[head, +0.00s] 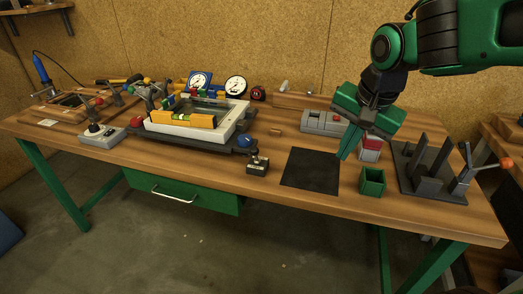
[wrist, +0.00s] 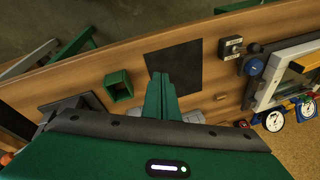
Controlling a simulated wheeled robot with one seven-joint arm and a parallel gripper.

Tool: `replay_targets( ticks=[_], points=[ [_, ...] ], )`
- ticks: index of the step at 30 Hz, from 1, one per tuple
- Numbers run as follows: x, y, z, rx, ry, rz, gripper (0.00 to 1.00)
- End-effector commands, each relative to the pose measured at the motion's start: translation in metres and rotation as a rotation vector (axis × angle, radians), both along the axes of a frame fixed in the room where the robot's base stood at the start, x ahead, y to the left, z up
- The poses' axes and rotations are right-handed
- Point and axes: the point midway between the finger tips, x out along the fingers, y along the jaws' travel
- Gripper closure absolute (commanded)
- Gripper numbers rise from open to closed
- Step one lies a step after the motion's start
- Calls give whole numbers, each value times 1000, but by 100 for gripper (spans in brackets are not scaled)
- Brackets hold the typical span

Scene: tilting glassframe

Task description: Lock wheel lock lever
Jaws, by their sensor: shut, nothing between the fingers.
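My gripper (head: 346,156) is shut and empty, its green fingers pointing down above the table to the right of the black mat. In the wrist view its fingertips (wrist: 160,76) sit together over the mat's edge. The tilting frame (head: 212,122) stands at the left-centre of the table, with a yellow level (head: 183,119) on its front. A blue round knob (head: 245,140) is at its right side and a red knob (head: 137,122) at its left. The blue knob also shows in the wrist view (wrist: 252,66). I cannot tell which part is the wheel lock lever. My gripper is well apart from the frame.
A black mat (head: 310,170) lies between my gripper and a small switch box (head: 257,165). A green open box (head: 372,181) stands below my gripper. A dark fixture (head: 432,182) with an orange-tipped lever (head: 506,163) is at right. A grey device (head: 325,122) stands behind.

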Motion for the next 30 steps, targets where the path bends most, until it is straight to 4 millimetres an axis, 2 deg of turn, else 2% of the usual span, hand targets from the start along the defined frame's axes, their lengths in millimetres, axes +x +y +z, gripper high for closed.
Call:
replay_targets(
  ticks=[1,3,6,9,12,23,30],
  points=[
    [10,34,6,33,-19,3,100],
    [18,72,13,82,-36,-11,100],
    [21,112,20,138,-46,-26,100],
    [22,134,24,170,-48,-38,100],
    [22,141,26,183,-49,-43,100],
    [23,140,23,182,-49,-48,100],
    [33,145,-5,180,-44,-48,100]
  ],
)
